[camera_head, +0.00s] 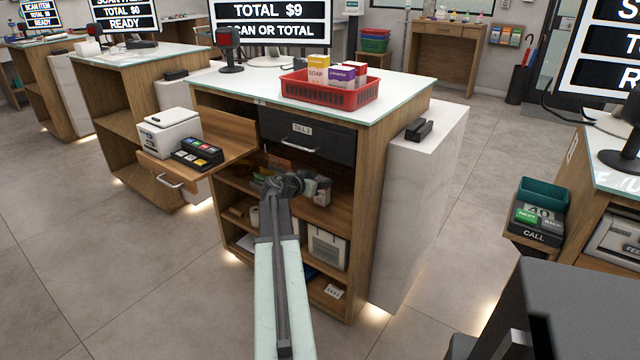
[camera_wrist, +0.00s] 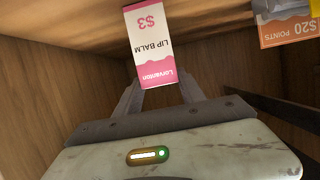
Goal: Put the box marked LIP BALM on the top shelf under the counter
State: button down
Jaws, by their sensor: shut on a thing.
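The pink and white LIP BALM box (camera_wrist: 150,48) is between the fingertips of my gripper (camera_wrist: 155,92) in the wrist view. Its lettering shows upside down there. My gripper is shut on it. Brown wooden walls surround the box in that view. In the head view my gripper (camera_head: 300,184) is at the front opening of the top shelf (camera_head: 340,213), below the drawer marked TILL 2 (camera_head: 305,140). The box cannot be made out clearly there, and my arm hides part of the shelf. I cannot tell whether the box touches the shelf.
An orange card marked $20 POINTS (camera_wrist: 288,28) is at the upper right of the wrist view. A pulled-out drawer (camera_head: 165,168) with a white printer (camera_head: 170,130) juts out left of my arm. A red basket (camera_head: 325,92) stands on the counter. Lower shelves hold several items.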

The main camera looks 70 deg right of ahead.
jog(key=shift+f, duration=0.2)
jog(key=c, duration=0.7)
grip_release()
jog(key=shift+r, duration=0.1)
jog(key=shift+a+r, duration=0.15)
jog(key=shift+r, duration=0.15)
jog(key=p+v, duration=0.4)
jog(key=v, duration=0.7)
jog(key=shift+a, duration=0.35)
jog(key=shift+w, duration=0.15)
